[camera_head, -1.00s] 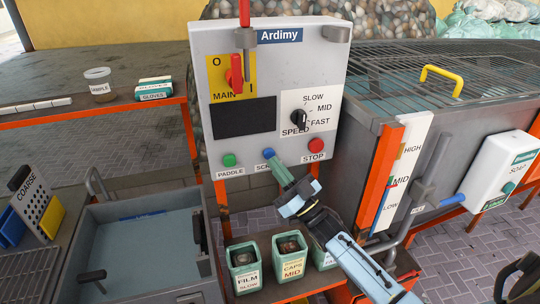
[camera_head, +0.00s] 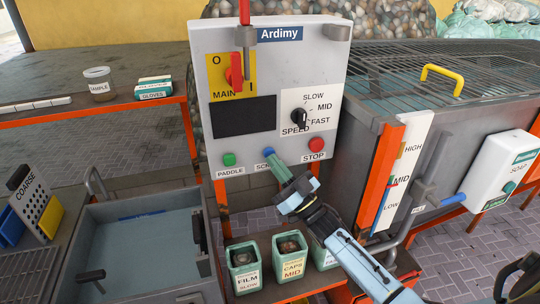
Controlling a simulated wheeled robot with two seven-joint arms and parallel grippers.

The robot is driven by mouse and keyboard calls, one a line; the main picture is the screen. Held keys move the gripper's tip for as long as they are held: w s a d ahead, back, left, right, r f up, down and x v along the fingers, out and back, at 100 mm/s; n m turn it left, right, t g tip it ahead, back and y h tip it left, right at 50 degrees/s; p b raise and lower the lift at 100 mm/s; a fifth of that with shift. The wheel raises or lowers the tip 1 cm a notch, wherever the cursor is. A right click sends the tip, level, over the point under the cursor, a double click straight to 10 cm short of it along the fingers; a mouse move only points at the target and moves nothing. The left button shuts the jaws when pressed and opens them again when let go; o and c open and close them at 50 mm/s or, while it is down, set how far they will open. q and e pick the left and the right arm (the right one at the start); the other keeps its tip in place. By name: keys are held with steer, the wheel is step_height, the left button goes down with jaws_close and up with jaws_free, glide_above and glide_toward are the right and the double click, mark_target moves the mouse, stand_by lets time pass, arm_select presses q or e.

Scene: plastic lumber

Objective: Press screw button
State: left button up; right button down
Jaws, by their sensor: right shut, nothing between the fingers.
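The grey control panel (camera_head: 222,148) marked Ardimy stands upright at the centre. The blue screw button (camera_head: 268,151) sits on its lower edge, between the green paddle button (camera_head: 229,159) and the red stop button (camera_head: 316,144). Its label is partly hidden by my gripper, with only the first letters showing. My right gripper (camera_head: 273,160) is shut and empty, its tips just below the blue button. I cannot tell whether they touch it. My left gripper is not in view.
The panel also carries a red main switch (camera_head: 236,72) and a black speed knob (camera_head: 299,118). Labelled green bins (camera_head: 244,267) stand below. A water basin (camera_head: 140,250) is at left, and a grey tank (camera_head: 355,160) with orange posts at right.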

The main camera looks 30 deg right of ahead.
steer(key=shift+w+d+b, duration=0.1)
steer(key=shift+w+b, duration=0.25)
steer(key=shift+w, duration=0.15)
stand_by(0.6)
steer(key=shift+s, duration=0.1)
steer(key=shift+s+a+p, duration=0.2)
steer(key=shift+s+p, duration=0.4)
steer(key=shift+s, duration=0.2)
steer(key=s+p, duration=0.1)
steer(key=s, duration=0.1)
steer(key=s+a+p, duration=0.1)
steer(key=s, duration=0.2)
steer(key=shift+a+p, duration=0.1)
steer(key=shift+p, duration=0.3)
steer(key=shift+w, duration=0.1)
stand_by(0.6)
